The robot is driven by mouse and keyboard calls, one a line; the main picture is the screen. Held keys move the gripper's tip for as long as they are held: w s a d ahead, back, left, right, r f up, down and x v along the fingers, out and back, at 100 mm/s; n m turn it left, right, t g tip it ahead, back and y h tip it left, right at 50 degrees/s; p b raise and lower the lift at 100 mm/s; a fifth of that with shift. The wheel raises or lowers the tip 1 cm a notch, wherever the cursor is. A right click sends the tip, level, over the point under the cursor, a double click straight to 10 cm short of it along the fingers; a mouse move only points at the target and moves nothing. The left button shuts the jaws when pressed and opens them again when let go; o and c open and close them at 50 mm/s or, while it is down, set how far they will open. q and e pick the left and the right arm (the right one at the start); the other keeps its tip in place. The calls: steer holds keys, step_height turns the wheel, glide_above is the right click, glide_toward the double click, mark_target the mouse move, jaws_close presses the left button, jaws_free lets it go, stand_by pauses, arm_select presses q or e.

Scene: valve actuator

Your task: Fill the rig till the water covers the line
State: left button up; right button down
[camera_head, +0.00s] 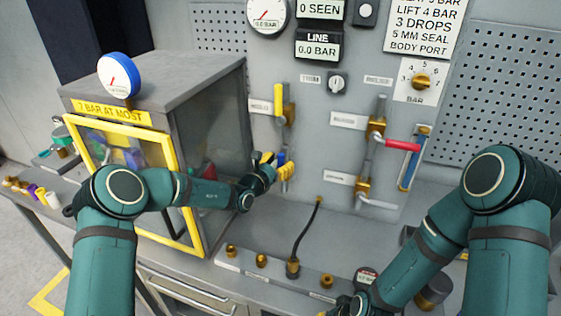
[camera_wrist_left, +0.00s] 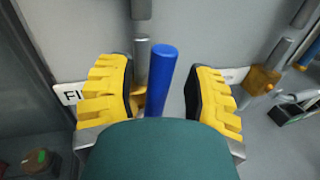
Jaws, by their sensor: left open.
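My left gripper (camera_head: 276,164) is open at the grey panel, beside the box with the yellow-framed door (camera_head: 178,190). In the left wrist view its yellow fingers stand on either side of a blue valve handle (camera_wrist_left: 162,72), with gaps on both sides. The handle shows as a small blue piece in the head view (camera_head: 281,156). A label starting "FI" (camera_wrist_left: 72,94) is partly hidden behind the left finger. My right gripper (camera_head: 346,304) is low at the bottom edge, mostly hidden by its arm; its jaws are unclear. I cannot make out water or a line.
A yellow-handled valve (camera_head: 279,104) is above, and a red-handled valve (camera_head: 402,145) is to the right. A black hose (camera_head: 306,228) stands on the bench among brass fittings (camera_head: 261,260). A gauge (camera_head: 118,76) tops the box. The line display reads 0.0 bar (camera_head: 318,47).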

arm_select(q)
steer(key=shift+w+d, duration=0.15)
steer(key=shift+w, duration=0.1)
jaws_close()
